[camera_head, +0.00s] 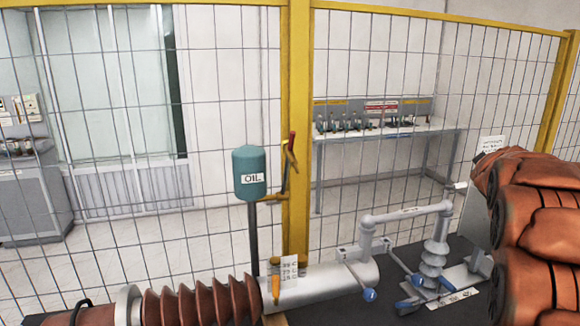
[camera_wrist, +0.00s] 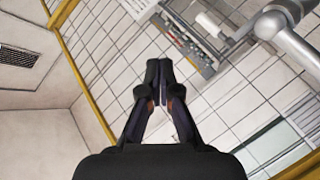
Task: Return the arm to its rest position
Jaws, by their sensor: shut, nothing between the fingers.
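My gripper (camera_wrist: 161,68) shows in the wrist view, with its dark fingers together at the tips and nothing held between them. Beyond the fingertips are the pale wall and the wire mesh fence. The fingers look clear of everything around them. The head view does not show the gripper.
A yellow fence post (camera_head: 298,130) carries mesh on both sides. A teal oil tank (camera_head: 250,172) stands before it. A ribbed brown bushing (camera_head: 200,302) lies along the bottom, joined to a grey cylinder (camera_head: 325,287). Grey piping (camera_head: 405,213) stands right. A grey pipe (camera_wrist: 290,42) crosses the wrist view's upper right.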

